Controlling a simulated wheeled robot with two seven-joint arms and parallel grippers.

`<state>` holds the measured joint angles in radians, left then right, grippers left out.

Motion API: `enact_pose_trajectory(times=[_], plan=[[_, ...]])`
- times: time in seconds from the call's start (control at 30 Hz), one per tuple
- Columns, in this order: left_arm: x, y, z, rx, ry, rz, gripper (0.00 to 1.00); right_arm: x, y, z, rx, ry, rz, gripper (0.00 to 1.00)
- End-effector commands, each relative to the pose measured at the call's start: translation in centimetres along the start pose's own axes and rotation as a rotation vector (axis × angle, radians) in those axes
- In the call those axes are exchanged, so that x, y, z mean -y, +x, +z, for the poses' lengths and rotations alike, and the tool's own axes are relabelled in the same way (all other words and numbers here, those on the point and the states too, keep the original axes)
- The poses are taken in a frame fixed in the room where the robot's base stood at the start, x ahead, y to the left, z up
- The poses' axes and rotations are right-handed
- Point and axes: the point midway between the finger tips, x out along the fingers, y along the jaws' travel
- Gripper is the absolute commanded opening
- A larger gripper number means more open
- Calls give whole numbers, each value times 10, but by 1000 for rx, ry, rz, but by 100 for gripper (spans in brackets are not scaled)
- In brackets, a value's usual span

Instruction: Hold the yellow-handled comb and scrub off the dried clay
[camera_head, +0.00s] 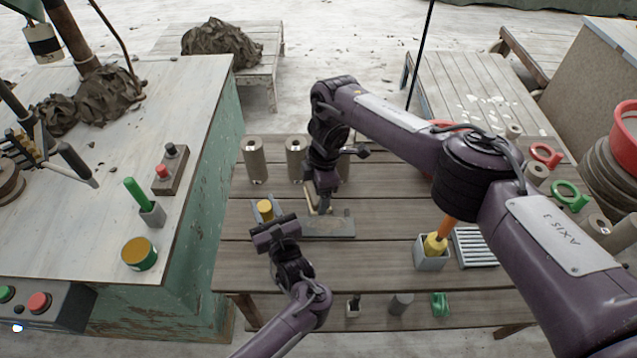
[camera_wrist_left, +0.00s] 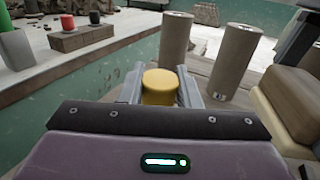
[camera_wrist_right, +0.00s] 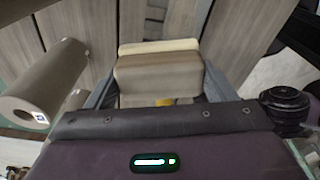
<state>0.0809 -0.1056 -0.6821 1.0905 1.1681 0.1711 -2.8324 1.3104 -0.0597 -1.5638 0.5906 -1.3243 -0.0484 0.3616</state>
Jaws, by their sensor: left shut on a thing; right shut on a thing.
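The yellow-handled comb shows as a short yellow handle (camera_head: 265,208) on the table's left part; its teeth are hidden. My left gripper (camera_head: 266,217) is shut on this handle, which also stands between the fingers in the left wrist view (camera_wrist_left: 160,86). My right gripper (camera_head: 323,203) is shut on a brush, a brown block with a pale layer (camera_wrist_right: 160,72). The brush also shows at the right of the left wrist view (camera_wrist_left: 285,112), beside the comb and apart from its handle. A dark flat board (camera_head: 335,228) lies below the right gripper. I cannot make out dried clay.
Grey-brown cylinders (camera_head: 255,160) stand behind the grippers. A grey holder (camera_head: 431,258) with a yellow-and-orange tool and a slatted rack (camera_head: 475,248) are on the right. Red (camera_head: 546,155) and green rings (camera_head: 570,196) lie farther right. A green-sided counter (camera_head: 205,150) borders the left.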

Motion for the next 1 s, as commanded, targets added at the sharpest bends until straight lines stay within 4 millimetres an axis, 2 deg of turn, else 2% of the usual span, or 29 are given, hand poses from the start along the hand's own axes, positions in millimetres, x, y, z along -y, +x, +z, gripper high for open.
enact_pose_trajectory(times=[0.4, 0.7, 0.77, 0.8, 0.83, 0.87, 1.0], plan=[[0, 0, 0, 0, 0, 0, 0, 0, 38, 4, 0, 1, 0, 59], [0, 0, 0, 0, 0, 0, 0, 2, 56, 6, 1, 3, -4, 59], [0, 0, 0, 0, 0, 0, 0, 2, 70, 9, 9, 12, 4, 59], [0, 0, 0, 0, 0, 0, 0, -1, 66, 8, 2, 13, 8, 56], [0, 0, 0, 0, 0, 0, 0, 0, 72, 10, 6, 13, 11, 56], [0, 0, 0, 0, 0, 0, 0, -2, 69, 10, 3, 14, 12, 56], [0, 0, 0, 1, 0, 1, 0, 10, 73, 8, 0, 12, -10, 48]])
